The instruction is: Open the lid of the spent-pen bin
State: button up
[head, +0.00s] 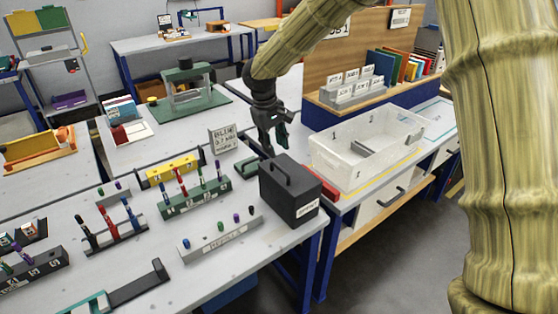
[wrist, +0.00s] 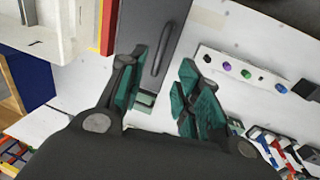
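The spent-pen bin (head: 290,198) is a dark grey box with a white label on its front, near the table's right edge. Its lid looks shut, with a dark bar handle (head: 275,173) on top. My gripper (head: 273,143) hangs beyond the bin in the head view, fingers pointing down, above the lid's height. In the wrist view, my gripper (wrist: 163,62) is open with nothing held. The bin's lid (wrist: 182,32) and handle (wrist: 164,45) show beyond the gap between the fingertips. The handle seems apart from both fingers.
A pen rack (head: 195,197) and a white refills block (head: 222,238) stand left of the bin. A small sign (head: 224,138) stands behind. A clear tray (head: 350,157) sits on the right-hand bench. A red object (head: 330,190) lies close to the bin's right side.

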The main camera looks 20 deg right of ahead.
aim_at(279, 167)
jog(key=f, duration=0.2)
jog(key=d+f+p, duration=0.1)
jog(key=f, duration=0.5)
jog(key=shift+w+d+f+p, duration=0.2)
jog(key=shift+w+p, duration=0.2)
grip_shut()
